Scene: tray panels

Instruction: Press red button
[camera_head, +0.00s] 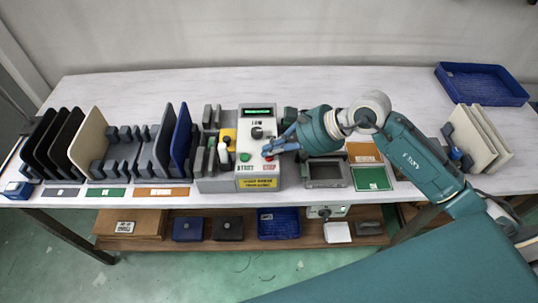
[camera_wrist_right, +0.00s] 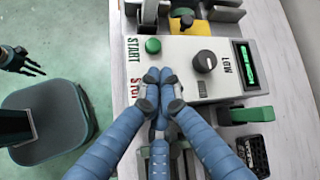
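The grey control panel (camera_head: 257,130) stands at the middle of the bench. Its red button (camera_head: 268,157) shows only in part beside my right gripper (camera_head: 270,150) in the head view. The wrist view shows my right gripper (camera_wrist_right: 160,82) with blue fingers brought together, tips over the STOP end of the panel. The fingers hide the red button there, so I cannot tell whether they touch it. The green button (camera_wrist_right: 153,45) by the START label is uncovered. My left gripper (camera_wrist_right: 22,60), dark with spread fingers, hangs empty over the floor, away from the bench.
Upright dark panels (camera_head: 50,140) in racks stand left. A blue tray (camera_head: 482,83) lies at the back right. A lower shelf holds boxes.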

